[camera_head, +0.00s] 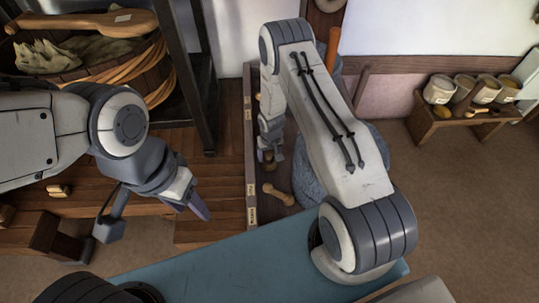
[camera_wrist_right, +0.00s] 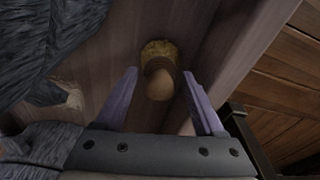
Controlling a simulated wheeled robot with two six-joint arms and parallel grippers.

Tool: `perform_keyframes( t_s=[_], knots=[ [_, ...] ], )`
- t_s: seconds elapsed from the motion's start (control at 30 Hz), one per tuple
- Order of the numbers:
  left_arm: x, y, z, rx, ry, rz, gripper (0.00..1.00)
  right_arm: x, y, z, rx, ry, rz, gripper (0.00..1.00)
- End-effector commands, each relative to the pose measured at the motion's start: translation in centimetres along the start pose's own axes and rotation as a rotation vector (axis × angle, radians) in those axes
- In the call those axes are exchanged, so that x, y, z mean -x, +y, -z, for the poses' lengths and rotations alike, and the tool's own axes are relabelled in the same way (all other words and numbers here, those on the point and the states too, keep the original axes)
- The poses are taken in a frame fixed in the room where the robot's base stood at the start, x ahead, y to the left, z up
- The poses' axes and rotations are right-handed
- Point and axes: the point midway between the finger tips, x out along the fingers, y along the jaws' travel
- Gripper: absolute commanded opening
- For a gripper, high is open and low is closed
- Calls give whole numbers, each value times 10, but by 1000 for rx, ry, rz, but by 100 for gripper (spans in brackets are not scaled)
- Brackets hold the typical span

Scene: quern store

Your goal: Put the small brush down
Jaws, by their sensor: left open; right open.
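The small brush (camera_wrist_right: 158,72) shows in the right wrist view, with yellowish bristles at the far end and a rounded wooden handle end towards me. It rests on a wooden surface beside a low wooden wall. My right gripper (camera_wrist_right: 163,100) is open, with one finger on each side of the handle end; whether either finger touches it I cannot tell. In the head view my right gripper (camera_head: 271,153) is down in a narrow wooden bay, partly hiding what lies below it. My left gripper (camera_head: 192,198) is open and empty, above the wooden planks at left.
A pale wooden tool (camera_head: 278,194) lies in the bay, near a round grey stone (camera_head: 308,180). A labelled board (camera_head: 250,150) edges the bay. A basket (camera_head: 130,75) stands on a shelf at left. A bench (camera_head: 440,122) with several pots is at right.

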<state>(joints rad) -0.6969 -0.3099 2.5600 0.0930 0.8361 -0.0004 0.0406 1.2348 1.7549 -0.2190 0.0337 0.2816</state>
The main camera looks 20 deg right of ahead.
Motion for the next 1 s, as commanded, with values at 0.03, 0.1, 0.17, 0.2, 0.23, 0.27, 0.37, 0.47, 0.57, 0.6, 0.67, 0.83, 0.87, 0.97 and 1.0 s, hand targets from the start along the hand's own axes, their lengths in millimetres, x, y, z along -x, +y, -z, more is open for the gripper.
perform_keyframes(
  t_s=[0.03,0.1,0.17,0.2,0.23,0.27,0.37,0.47,0.57,0.6,0.67,0.83,0.87,0.97,1.0],
  knots=[
    [4,0,0,0,0,0,50,4,0,1,0,0,0,70],
    [5,0,0,0,0,0,50,11,0,1,0,2,0,70],
    [7,0,0,0,0,0,50,22,0,2,-1,2,0,70],
    [8,1,0,0,0,0,50,30,0,2,-1,3,0,70],
    [10,1,0,0,0,0,50,36,0,2,0,3,0,70],
    [11,1,1,0,0,0,50,43,0,2,-1,3,0,70],
    [13,1,1,0,0,0,50,65,0,2,-1,4,0,70],
    [15,1,1,0,0,0,50,86,0,1,-1,3,0,70],
    [16,1,1,0,0,0,50,102,0,1,0,3,0,70],
    [16,1,1,0,0,0,50,107,0,1,0,2,0,70],
    [16,1,1,0,0,0,50,114,0,1,0,1,0,70],
    [16,1,1,0,0,0,50,134,-9,1,21,2,2,70],
    [16,1,1,0,0,0,50,142,-14,0,33,2,4,70],
    [16,1,1,0,0,0,50,180,-41,-5,98,2,12,70],
    [16,1,1,0,0,0,50,200,-55,-11,133,1,16,70]
  ],
)
